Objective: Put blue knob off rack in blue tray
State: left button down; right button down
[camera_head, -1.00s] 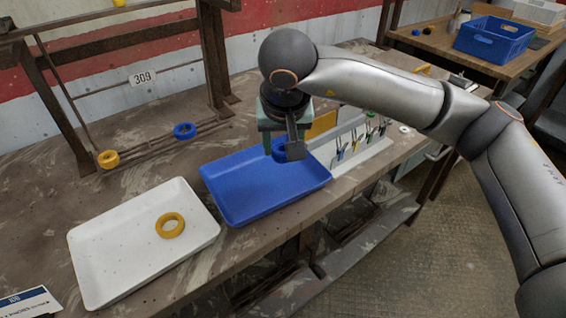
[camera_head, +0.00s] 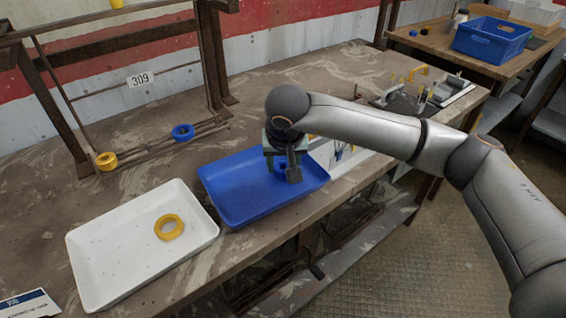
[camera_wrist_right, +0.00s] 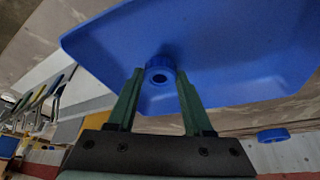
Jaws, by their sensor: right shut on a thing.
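My right gripper (camera_head: 282,169) is over the right part of the blue tray (camera_head: 225,202), low, with its fingers pointing down. It is shut on a blue knob (camera_wrist_right: 160,72), a ring with a dark hole, which shows between the fingertips in the right wrist view. The tray floor lies close behind the knob there; I cannot tell whether they touch. Another blue knob (camera_head: 183,131) sits on the rack rail (camera_head: 150,147). It also shows at the right of the wrist view (camera_wrist_right: 273,135). My left gripper is not in view.
A yellow ring (camera_head: 106,161) is on the rail's left end. A white tray (camera_head: 90,254) left of the blue tray holds another yellow ring (camera_head: 169,227). Rack posts (camera_head: 213,60) stand behind. A blue crate (camera_head: 490,40) is on the far table.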

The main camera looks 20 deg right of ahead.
jog(key=shift+f, duration=0.2)
jog(key=shift+c, duration=1.5)
grip_release()
jog(key=shift+r, duration=0.1)
jog(key=shift+r, duration=0.1)
jog(key=shift+s+r, duration=0.1)
jog(key=shift+r, duration=0.25)
jog(key=v, duration=1.1)
jog(key=shift+r, duration=0.15)
jog(key=shift+s, duration=0.1)
